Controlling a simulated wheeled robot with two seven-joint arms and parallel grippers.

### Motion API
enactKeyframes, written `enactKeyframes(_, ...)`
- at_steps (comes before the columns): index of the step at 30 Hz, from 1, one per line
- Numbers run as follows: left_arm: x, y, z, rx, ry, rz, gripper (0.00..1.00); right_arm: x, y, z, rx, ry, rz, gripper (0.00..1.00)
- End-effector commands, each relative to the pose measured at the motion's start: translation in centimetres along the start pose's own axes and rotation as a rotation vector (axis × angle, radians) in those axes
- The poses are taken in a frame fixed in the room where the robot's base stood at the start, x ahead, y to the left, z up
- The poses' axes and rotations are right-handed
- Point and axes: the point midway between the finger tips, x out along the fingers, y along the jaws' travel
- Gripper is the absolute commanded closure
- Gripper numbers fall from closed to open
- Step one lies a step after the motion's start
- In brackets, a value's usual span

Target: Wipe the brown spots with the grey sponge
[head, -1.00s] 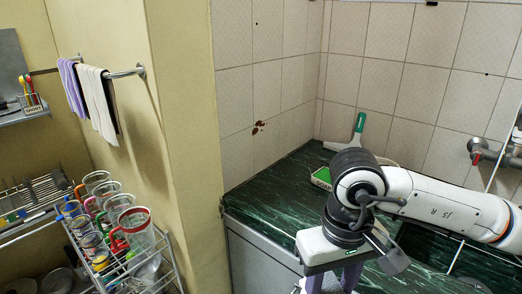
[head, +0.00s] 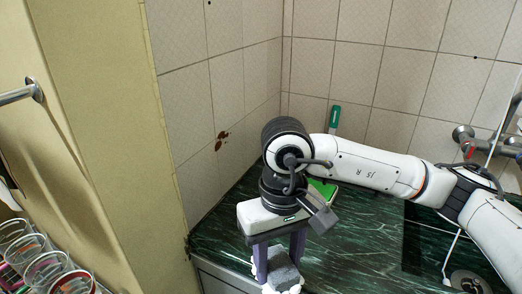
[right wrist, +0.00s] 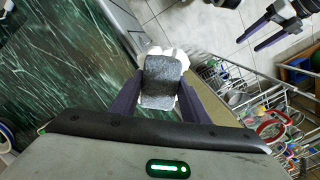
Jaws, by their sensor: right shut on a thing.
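Brown spots (head: 221,139) mark the left tiled wall, above the green marble counter. My right gripper (head: 279,254) is shut on the grey sponge (head: 283,277), near the counter's front edge and apart from the spots. In the right wrist view the sponge (right wrist: 162,82), grey with white ragged edges, sits between the purple fingers. My left gripper (right wrist: 273,30) shows at the top right of that view, with its two purple fingers apart and nothing between them. It is outside the head view.
A green tray (head: 322,188) is partly hidden behind my right arm, with a green-handled squeegee (head: 334,117) by the back wall. A yellow wall corner (head: 120,120) stands left of the counter. Glasses (head: 35,262) stand at the lower left. A tap (head: 468,143) is at the right.

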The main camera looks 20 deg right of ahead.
Motion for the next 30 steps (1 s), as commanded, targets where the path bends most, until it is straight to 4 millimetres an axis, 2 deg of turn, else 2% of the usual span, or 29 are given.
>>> enactKeyframes(1,0.1,0.0,0.1,0.0,-0.001,0.001,0.36,-0.1,-1.7,-0.5,0.023,-0.029,-0.024,0.77)
enactKeyframes(6,0.2,0.1,0.5,0.001,-0.006,0.003,0.36,-1.3,-6.4,-2.5,0.178,-0.156,-0.123,0.77)
enactKeyframes(12,0.2,0.3,1.2,0.001,-0.016,0.005,0.36,-3.7,-10.3,-5.2,0.451,-0.32,-0.326,0.77)
enactKeyframes(15,0.3,0.4,1.2,0.001,-0.014,0.006,0.36,-5.2,-11.4,-6.7,0.605,-0.388,-0.466,0.77)
enactKeyframes(23,0.5,0.4,1.0,0.003,-0.007,0.008,0.36,-8.4,-11.8,-10.8,0.95,-0.463,-0.865,0.77)
enactKeyframes(26,0.6,0.5,0.9,0.004,-0.004,0.008,0.36,-9.4,-10.8,-12.8,1.081,-0.453,-1.055,0.77)
enactKeyframes(29,0.7,0.5,0.7,0.005,0.0,0.009,0.36,-10.3,-8.7,-15.2,1.206,-0.406,-1.273,0.77)
enactKeyframes(30,0.8,0.5,0.7,0.005,0.001,0.009,0.36,-10.5,-7.4,-16.3,1.254,-0.376,-1.363,0.77)
